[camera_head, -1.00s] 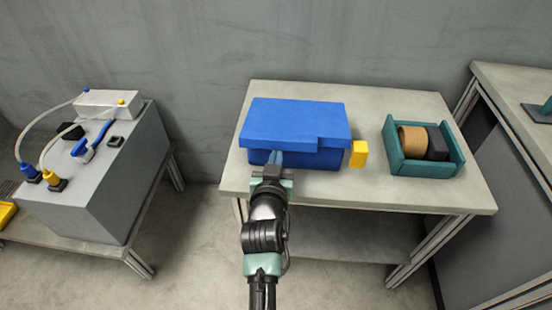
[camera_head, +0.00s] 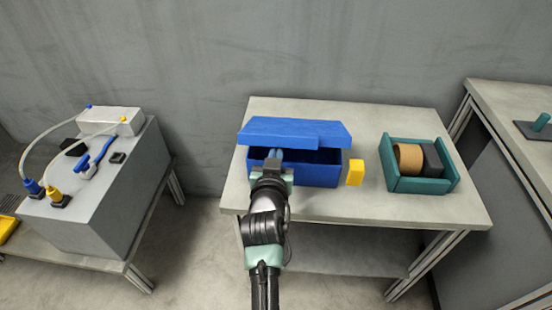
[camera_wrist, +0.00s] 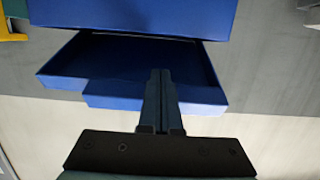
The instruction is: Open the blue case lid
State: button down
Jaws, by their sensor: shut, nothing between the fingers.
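The blue case (camera_head: 318,175) stands on the grey table, its front wall facing me. Its blue lid (camera_head: 300,132) is partly raised and tilted up toward the back, with a dark gap showing between lid and case. My gripper (camera_head: 275,155) is shut and empty, its fingertips at the lid's front edge, left of the middle. In the wrist view, the closed fingers (camera_wrist: 160,74) overlap the lid's underside (camera_wrist: 110,65), and the case body (camera_wrist: 130,15) lies at the top. Exact fingertip contact is hard to tell. The case's inside is mostly hidden.
A yellow block (camera_head: 356,172) stands close to the case's right side. A teal tray (camera_head: 420,186) holding a tan reel (camera_head: 407,159) and a black one (camera_head: 432,160) is farther right. A grey machine with cables (camera_head: 95,190) stands left. The table's front right is clear.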

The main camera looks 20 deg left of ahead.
aim_at(278, 131)
jog(key=shift+w+a+r, duration=0.2)
jog(key=shift+w+r, duration=0.3)
jog(key=shift+r, duration=0.3)
jog(key=shift+w+a+r, duration=0.25)
jog(key=shift+w+r, duration=0.5)
jog(key=shift+w, duration=0.15)
jog(key=shift+w+a+r, duration=0.25)
jog(key=shift+w+r, duration=0.5)
jog(key=shift+w, duration=0.15)
jog(key=shift+w+a+r+b, duration=0.25)
jog(key=shift+w+b, duration=0.1)
jog(key=shift+w, duration=0.3)
jog(key=shift+w+a+r+b, duration=0.1)
jog(key=shift+w+r+b, duration=0.25)
jog(key=shift+w, duration=0.35)
jog(key=shift+w+a+r+b, duration=0.2)
jog(key=shift+w+b, duration=0.15)
jog(key=shift+w, duration=0.3)
